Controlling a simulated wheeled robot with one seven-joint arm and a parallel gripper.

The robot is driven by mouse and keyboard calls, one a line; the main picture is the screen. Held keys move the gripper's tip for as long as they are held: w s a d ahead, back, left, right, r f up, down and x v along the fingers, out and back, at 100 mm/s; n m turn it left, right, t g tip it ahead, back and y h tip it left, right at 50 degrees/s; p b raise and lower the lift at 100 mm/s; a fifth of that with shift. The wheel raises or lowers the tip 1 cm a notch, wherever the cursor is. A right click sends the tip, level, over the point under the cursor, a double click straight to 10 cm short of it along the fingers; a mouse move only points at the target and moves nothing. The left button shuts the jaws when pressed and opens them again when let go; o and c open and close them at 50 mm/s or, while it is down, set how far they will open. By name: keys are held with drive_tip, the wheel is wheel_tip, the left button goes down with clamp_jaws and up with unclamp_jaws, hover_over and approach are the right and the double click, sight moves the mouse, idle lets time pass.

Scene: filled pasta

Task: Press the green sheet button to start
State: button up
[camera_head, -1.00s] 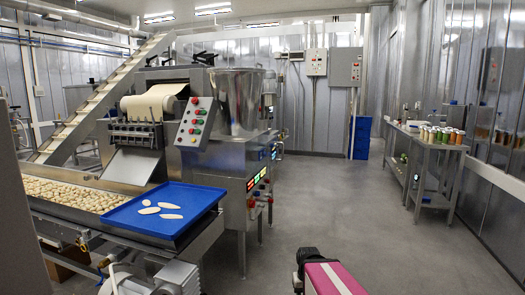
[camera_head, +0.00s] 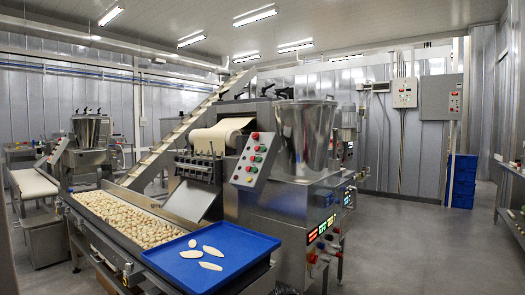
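A tilted grey control panel (camera_head: 245,176) with several small red, green and other coloured buttons is mounted on the front of the pasta machine (camera_head: 285,195). Green buttons are among them, but their labels are too small to read, so I cannot tell which is the sheet button. A pale dough sheet roll (camera_head: 222,133) lies on the machine just left of the panel. A second, lower control face (camera_head: 322,233) on the machine's side carries lit displays and red knobs. My gripper is not in view.
A blue tray (camera_head: 245,243) with several flat dough pieces (camera_head: 211,251) sits before the machine. A conveyor of filled pasta (camera_head: 130,217) runs at left. Grey floor (camera_head: 410,245) is open at right, with blue crates (camera_head: 462,180) by the wall.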

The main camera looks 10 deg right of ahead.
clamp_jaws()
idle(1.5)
